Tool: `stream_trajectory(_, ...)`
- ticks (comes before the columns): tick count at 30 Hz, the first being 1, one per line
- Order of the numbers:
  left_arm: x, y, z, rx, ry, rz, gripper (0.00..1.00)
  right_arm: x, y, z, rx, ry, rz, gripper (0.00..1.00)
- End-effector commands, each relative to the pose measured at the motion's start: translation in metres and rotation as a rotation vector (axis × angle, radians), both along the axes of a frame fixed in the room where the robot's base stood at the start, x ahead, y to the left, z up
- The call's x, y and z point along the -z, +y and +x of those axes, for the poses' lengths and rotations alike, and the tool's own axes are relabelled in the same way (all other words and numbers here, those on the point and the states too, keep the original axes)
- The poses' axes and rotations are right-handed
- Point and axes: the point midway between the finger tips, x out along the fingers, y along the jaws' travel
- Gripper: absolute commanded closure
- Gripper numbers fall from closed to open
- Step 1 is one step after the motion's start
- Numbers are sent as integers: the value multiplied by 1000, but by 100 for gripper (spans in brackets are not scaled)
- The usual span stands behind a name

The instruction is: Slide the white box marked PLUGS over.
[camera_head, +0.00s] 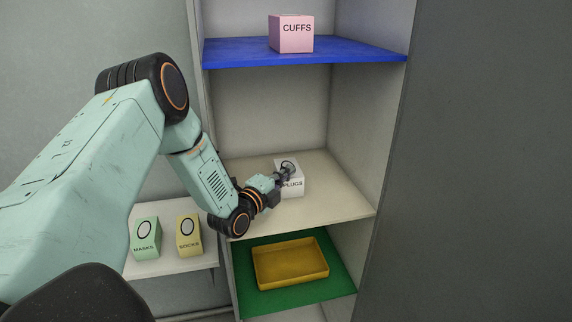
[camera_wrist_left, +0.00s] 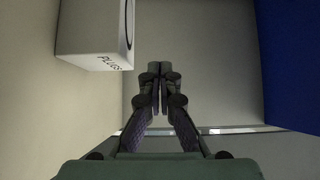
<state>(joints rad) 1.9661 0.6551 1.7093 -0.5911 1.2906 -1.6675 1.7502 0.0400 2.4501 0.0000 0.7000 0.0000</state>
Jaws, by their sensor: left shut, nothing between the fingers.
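The white box marked PLUGS (camera_head: 293,186) stands on the beige middle shelf (camera_head: 322,204) of the cabinet. My left gripper (camera_head: 288,168) is at the box, partly covering its upper left in the head view. In the left wrist view the box (camera_wrist_left: 92,38) is at the upper left, beside the fingers. The left gripper (camera_wrist_left: 154,70) is shut and empty, with a gap between it and the box in that view. I cannot tell whether any other part touches the box. My right gripper is not in view.
A pink CUFFS box (camera_head: 291,34) stands on the blue upper shelf (camera_head: 360,51). A yellow tray (camera_head: 290,283) lies on the green lower shelf (camera_head: 338,268). MASKS (camera_head: 145,238) and SOCKS (camera_head: 188,236) boxes stand on a side shelf. Bare shelf shows right of the PLUGS box.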

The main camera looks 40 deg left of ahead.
Motion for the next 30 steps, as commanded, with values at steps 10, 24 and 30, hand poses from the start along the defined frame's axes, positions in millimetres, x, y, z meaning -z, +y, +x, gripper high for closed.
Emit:
stream_trajectory(10,-35,0,-1,0,0,-1,100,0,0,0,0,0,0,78)
stream_trajectory(24,16,-123,31,130,85,106,100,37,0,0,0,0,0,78)
stream_trajectory(30,47,-165,33,11,123,107,100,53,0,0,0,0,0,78)
